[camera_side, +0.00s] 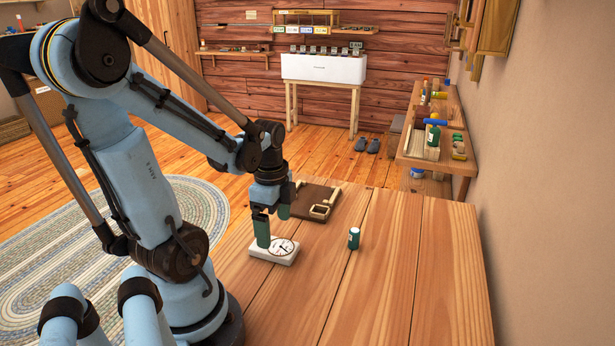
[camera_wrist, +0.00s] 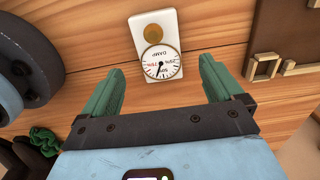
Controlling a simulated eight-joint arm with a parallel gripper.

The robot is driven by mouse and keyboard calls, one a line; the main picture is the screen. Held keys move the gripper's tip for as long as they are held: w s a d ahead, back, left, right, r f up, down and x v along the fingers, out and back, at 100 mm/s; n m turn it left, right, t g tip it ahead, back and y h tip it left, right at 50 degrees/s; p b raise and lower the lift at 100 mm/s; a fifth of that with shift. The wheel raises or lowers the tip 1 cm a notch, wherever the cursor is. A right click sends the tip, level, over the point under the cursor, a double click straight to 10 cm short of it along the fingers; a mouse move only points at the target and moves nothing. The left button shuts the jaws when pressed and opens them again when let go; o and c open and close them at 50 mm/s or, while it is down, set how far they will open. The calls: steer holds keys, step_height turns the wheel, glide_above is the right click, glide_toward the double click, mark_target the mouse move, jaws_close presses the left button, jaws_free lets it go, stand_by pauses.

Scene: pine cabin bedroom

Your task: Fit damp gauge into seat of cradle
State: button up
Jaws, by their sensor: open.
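The damp gauge (camera_side: 274,250) is a white block with a round dial, lying flat on the wooden table. In the wrist view the gauge (camera_wrist: 153,72) shows its dial toward me and a brass disc at its far end. My gripper (camera_side: 273,236) is open above the gauge. Its two green fingers (camera_wrist: 160,80) are apart, one to each side of the dial, with nothing held; contact cannot be told. The cradle (camera_side: 309,199) is a dark brown board with pale wooden strips and a small square frame. Part of it (camera_wrist: 285,38) shows at the right of the wrist view.
A green cylinder (camera_side: 354,238) stands upright on the table (camera_side: 400,290), right of the gauge. The table's right and front areas are bare. A side shelf with bottles (camera_side: 437,140) runs along the right wall. A white box (camera_side: 324,69) on a stand is far back.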

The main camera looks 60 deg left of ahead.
mark_target(274, 245)
steer(key=shift+s+a+f, duration=0.1)
steer(key=shift+s+f, duration=0.05)
steer(key=shift+f, duration=2.35)
steer(key=c, duration=1.2)
steer(key=shift+c, duration=0.3)
steer(key=shift+r, duration=0.25)
